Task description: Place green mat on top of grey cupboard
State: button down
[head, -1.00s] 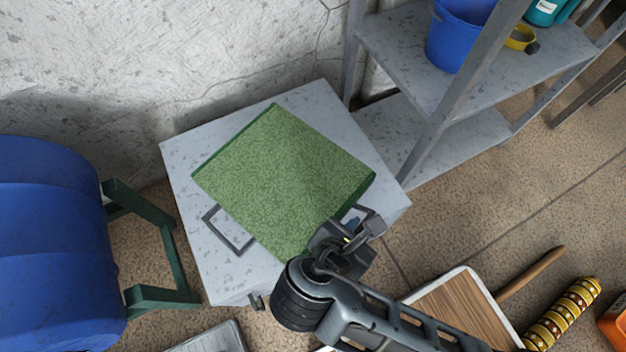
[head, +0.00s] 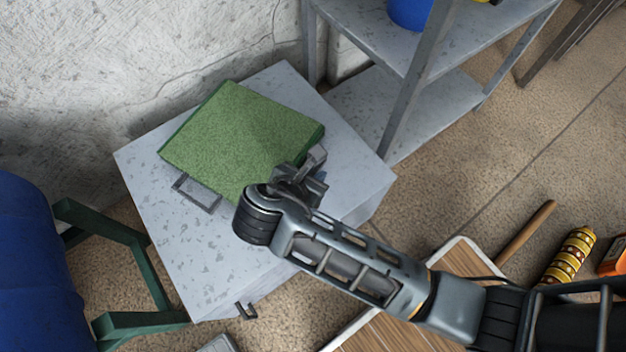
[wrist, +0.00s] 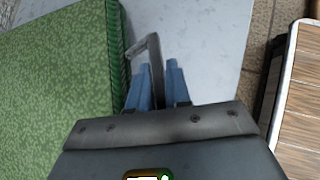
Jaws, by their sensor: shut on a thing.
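The green mat (head: 235,135) is a flat, thick square pad with a dark green edge and grey handles. In the head view it lies over the back part of the grey cupboard's (head: 235,255) pale, speckled top. I cannot tell whether it touches the top or hangs just above it. In the wrist view the gripper's blue fingers (wrist: 158,85) are shut around the mat's grey handle (wrist: 153,55), with the mat (wrist: 55,85) to the left. The mat's underside is hidden.
A grey shelf unit (head: 400,125) with a blue bucket (head: 408,12) stands at the right of the cupboard. A blue barrel (head: 35,270) on a green stand is at the left. A wooden-surfaced tray (head: 350,335) and a yellow patterned roll (head: 570,255) lie on the floor at the right.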

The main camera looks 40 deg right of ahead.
notch_tip(320, 180, down, 2)
jog(key=shift+f+b, duration=0.2)
jog(key=shift+b, duration=0.3)
jog(key=c, duration=1.1)
grip_release()
jog(key=p+v, duration=0.6)
jog(key=v, duration=0.6)
jog(key=shift+s, duration=0.1)
